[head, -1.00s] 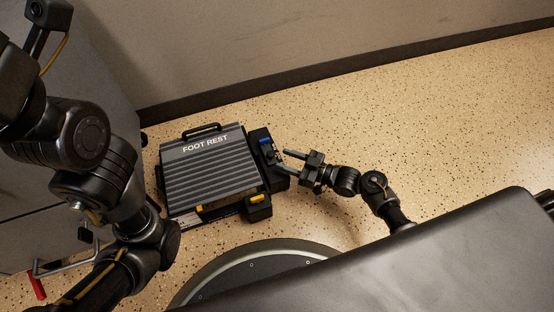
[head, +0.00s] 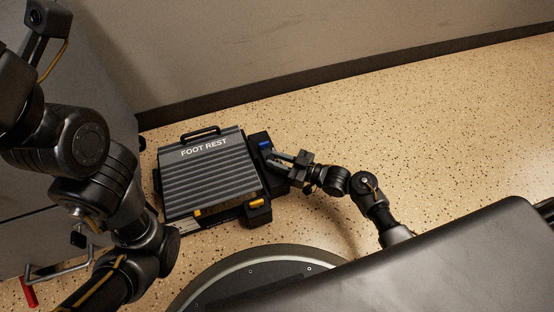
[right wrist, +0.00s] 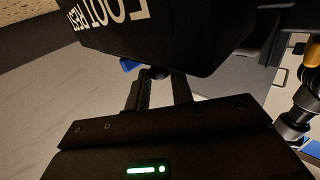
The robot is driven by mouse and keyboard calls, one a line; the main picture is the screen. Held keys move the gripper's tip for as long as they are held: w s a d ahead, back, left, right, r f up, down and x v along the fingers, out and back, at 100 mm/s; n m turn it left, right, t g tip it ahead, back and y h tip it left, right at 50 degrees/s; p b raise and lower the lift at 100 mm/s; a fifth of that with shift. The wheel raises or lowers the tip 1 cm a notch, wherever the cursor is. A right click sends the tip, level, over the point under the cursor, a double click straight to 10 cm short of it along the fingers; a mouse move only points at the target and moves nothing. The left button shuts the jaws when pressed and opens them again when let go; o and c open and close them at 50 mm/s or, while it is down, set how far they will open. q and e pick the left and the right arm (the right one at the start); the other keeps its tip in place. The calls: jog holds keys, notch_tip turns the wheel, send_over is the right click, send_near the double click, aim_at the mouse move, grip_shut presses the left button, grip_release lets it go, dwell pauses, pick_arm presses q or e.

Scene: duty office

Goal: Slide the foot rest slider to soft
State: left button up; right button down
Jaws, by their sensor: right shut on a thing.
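The foot rest (head: 208,175) is a dark ribbed, tilted plate lettered FOOT REST, standing on the floor. A black housing along its right side carries the blue-marked slider (head: 265,145). My right gripper (head: 273,156) reaches in from the right and is shut on the slider at that housing. In the right wrist view both fingers (right wrist: 158,92) run up to the underside of the dark housing, with a bit of blue (right wrist: 128,65) beside their tips. The fingers hide most of the grip, and I cannot read any soft mark. My left gripper is not in view; only its arm shows.
Yellow parts (head: 257,202) sit at the foot rest's front edge. A wall (head: 300,50) runs behind and a grey cabinet (head: 60,130) stands at left. The speckled floor (head: 450,130) to the right is clear.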

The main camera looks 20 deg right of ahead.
aim_at(283, 178)
jog(key=shift+s+d+r+p, duration=0.15)
jog(key=shift+s+p, duration=1.45)
jog(key=shift+s, duration=0.6)
jog(key=shift+f, duration=0.25)
jog(key=shift+s, duration=0.1)
jog(key=c, duration=1.3)
grip_release()
jog(key=shift+o, duration=0.2)
jog(key=shift+d+r, duration=0.1)
